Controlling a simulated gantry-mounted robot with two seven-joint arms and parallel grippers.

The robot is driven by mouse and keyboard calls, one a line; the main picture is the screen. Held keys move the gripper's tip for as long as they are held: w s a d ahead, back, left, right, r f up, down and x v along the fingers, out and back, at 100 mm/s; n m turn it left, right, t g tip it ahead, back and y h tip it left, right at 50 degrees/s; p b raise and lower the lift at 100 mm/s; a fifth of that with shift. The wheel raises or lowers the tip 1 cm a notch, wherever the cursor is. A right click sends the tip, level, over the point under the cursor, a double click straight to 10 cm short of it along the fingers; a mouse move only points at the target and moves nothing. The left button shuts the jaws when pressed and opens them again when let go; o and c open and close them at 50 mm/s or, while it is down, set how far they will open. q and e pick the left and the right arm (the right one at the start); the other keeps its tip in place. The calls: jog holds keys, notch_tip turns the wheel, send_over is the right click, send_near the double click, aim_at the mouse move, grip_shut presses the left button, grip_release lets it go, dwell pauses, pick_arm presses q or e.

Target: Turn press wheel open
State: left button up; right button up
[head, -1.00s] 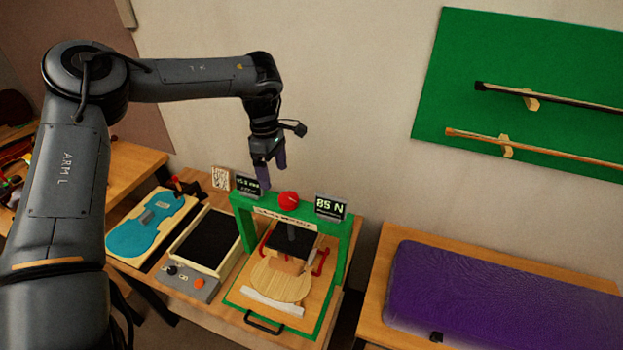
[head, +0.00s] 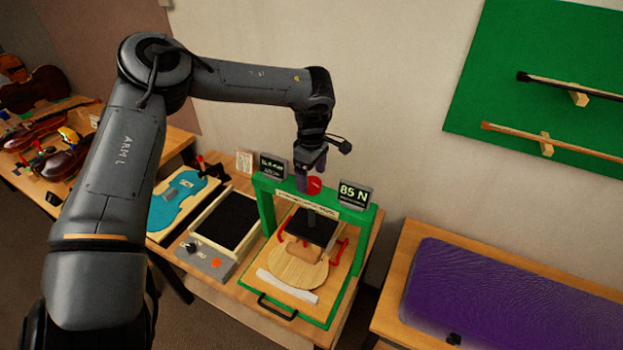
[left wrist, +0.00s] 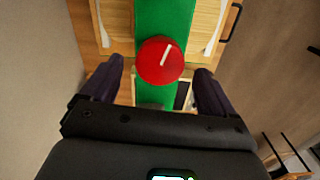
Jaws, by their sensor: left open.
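The press wheel (head: 314,185) is a red disc on top of the green press frame (head: 266,208). In the left wrist view the red wheel (left wrist: 160,61) carries a white line, tilted slightly from the view's vertical. My left gripper (head: 312,178) points down over the wheel. It is open, and in the left wrist view its two dark fingers (left wrist: 158,75) stand on either side of the wheel, apart from it. The black press plate (head: 312,228) sits below the frame over a wooden violin plate (head: 297,270). My right gripper is not in view.
Two small displays flank the wheel; the right one (head: 354,195) reads 85 N. A black pad (head: 229,220), a grey control box (head: 206,259) and a blue violin-shaped form (head: 176,203) lie left of the press. A purple-covered table (head: 510,300) stands right.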

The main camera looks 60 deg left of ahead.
pick_arm(q)
jog(key=shift+f, duration=0.95)
jog(key=shift+c, duration=0.5)
jog(key=c, duration=1)
